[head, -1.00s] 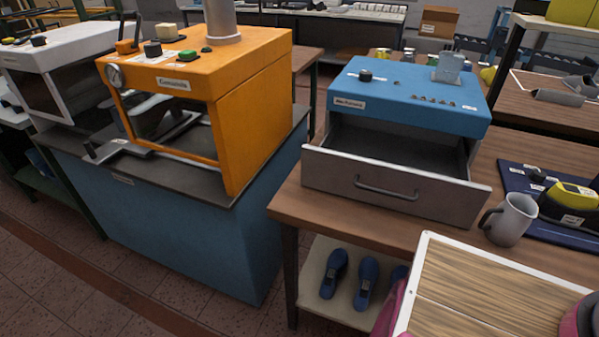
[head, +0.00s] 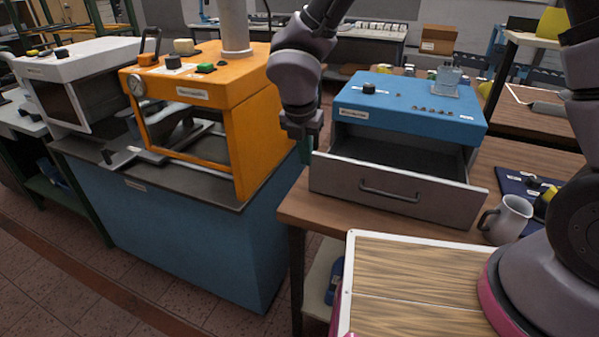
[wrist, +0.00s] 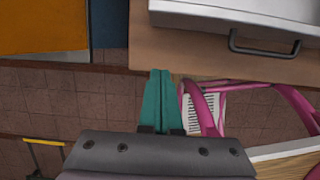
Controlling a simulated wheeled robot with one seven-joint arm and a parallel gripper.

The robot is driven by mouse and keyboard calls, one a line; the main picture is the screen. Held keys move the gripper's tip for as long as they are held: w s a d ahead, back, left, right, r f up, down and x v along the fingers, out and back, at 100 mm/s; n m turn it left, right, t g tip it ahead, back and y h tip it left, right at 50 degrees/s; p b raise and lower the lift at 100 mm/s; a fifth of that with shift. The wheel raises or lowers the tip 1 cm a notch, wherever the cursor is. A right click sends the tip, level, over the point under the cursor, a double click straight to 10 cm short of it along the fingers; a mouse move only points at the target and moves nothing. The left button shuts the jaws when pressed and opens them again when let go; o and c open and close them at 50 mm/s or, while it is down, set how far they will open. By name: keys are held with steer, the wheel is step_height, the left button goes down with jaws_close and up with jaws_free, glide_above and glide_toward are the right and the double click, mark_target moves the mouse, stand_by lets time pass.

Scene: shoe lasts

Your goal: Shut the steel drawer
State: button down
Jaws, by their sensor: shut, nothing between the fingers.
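The steel drawer (head: 440,200) is pulled out of the blue-topped unit (head: 410,100), and its empty-looking inside shows. Its front carries a dark bar handle (head: 389,192). In the wrist view the drawer's pale front edge (wrist: 235,12) and its handle (wrist: 264,46) are at the top right. My gripper (head: 305,152) hangs in the air by the drawer's left front corner in the head view, pointing down. In the wrist view its teal fingers (wrist: 160,74) are together and empty, to the left of the handle and apart from it.
A grey mug (head: 508,218) stands on the wooden bench just right of the drawer. An orange press (head: 255,140) on a blue cabinet (head: 190,235) stands to the left. A wood-topped, white-edged panel (head: 420,290) is in front. Floor shows between the cabinet and the bench.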

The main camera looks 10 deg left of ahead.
mark_target(335, 140)
steer(key=x, duration=1)
steer(key=shift+f, duration=0.15)
steer(key=w, duration=0.2)
steer(key=shift+w+d, duration=0.25)
steer(key=shift+w, duration=0.65)
steer(key=shift+w+d, duration=0.1)
steer(key=w+d, duration=0.1)
steer(key=w, duration=0.5)
steer(key=w+d, duration=0.1)
steer(key=w, duration=0.5)
steer(key=w+d, duration=0.1)
steer(key=w, duration=0.6)
steer(key=shift+d+r, duration=0.25)
steer(key=shift+d, duration=0.1)
steer(key=shift+s, duration=0.1)
